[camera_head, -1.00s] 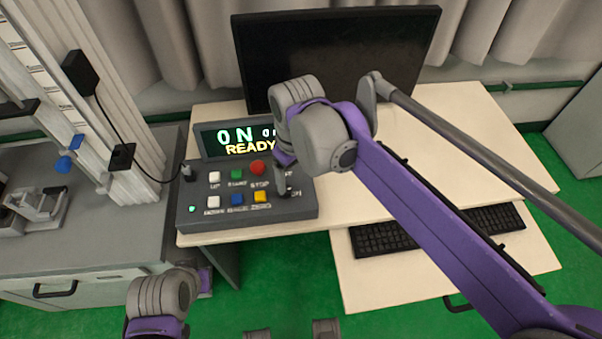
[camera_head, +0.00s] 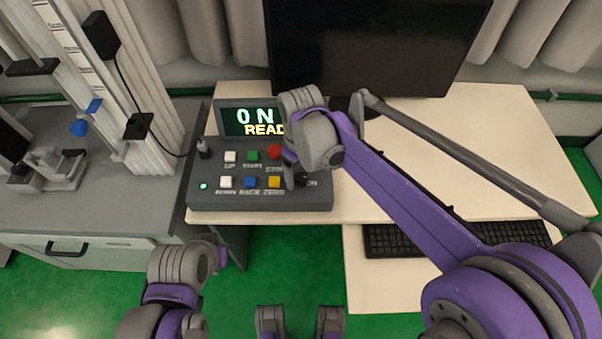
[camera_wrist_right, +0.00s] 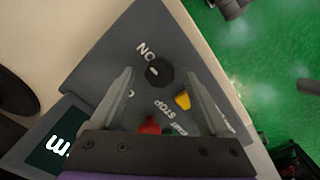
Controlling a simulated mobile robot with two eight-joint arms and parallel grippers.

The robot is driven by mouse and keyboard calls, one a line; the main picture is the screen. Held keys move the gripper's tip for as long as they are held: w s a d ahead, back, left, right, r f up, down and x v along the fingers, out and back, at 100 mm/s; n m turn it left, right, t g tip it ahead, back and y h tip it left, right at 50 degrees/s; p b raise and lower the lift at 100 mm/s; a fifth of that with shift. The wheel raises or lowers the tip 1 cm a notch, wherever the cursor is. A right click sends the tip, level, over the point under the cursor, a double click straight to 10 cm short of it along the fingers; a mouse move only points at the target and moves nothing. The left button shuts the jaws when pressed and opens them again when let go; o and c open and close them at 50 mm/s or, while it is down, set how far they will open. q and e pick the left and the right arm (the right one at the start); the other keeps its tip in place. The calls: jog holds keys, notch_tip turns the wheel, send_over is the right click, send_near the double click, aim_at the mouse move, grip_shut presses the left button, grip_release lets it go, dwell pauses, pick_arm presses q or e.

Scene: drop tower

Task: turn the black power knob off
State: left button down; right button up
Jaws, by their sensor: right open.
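The black power knob (camera_wrist_right: 154,71) is on the grey control box, beside an "ON" label, in the right wrist view. My right gripper (camera_wrist_right: 160,78) is open, with its fingers apart on either side of the knob in that view; I cannot tell whether they touch it. In the head view my right gripper (camera_head: 291,172) points down over the right part of the control box (camera_head: 225,203) and mostly hides the knob. The box's display (camera_head: 246,120) shows "ON" and "READY", partly covered by my right arm.
The red stop button (camera_head: 274,152) and yellow button (camera_head: 273,182) lie close left of my right gripper. White, green and blue buttons are further left. A black monitor (camera_head: 375,45) stands behind, and a keyboard (camera_head: 395,242) lies below at right.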

jog(key=shift+f, duration=0.35)
grip_shut()
